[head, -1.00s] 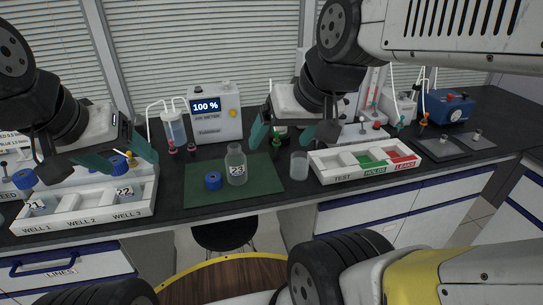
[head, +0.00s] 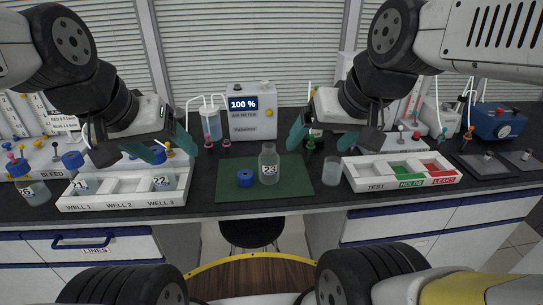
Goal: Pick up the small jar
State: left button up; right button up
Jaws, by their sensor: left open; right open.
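A small clear open jar (head: 331,170) stands upright on the dark bench, between the green mat (head: 226,188) and the white test tray. A clear bottle labelled 23 (head: 269,167) stands uncapped on the mat, with a blue cap (head: 245,177) lying to its left. My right gripper (head: 331,143) is open and empty, in the picture just above the small jar and apart from it. My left gripper (head: 164,148) is open and empty over the well tray at the left.
The well tray (head: 120,204) holds blue-capped bottles 21 and 22 (head: 163,180). Another blue-capped bottle (head: 36,191) stands left of it. The test tray (head: 400,183) is right of the jar. The air meter (head: 251,113) stands behind the mat. The mat's front is clear.

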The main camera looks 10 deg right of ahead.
aim_at(334, 165)
jog(key=i+j, duration=0.1)
jog(key=j, duration=0.25)
jog(key=i+j, duration=0.15)
jog(key=j, duration=0.15)
jog(key=i+j, duration=0.1)
jog(key=j, duration=0.25)
jog(key=j+z, duration=0.15)
jog(key=z, duration=0.35)
jog(key=i+j+z, duration=0.1)
jog(key=z, duration=0.4)
jog(key=j+z, duration=0.2)
jog(key=z, duration=1.15)
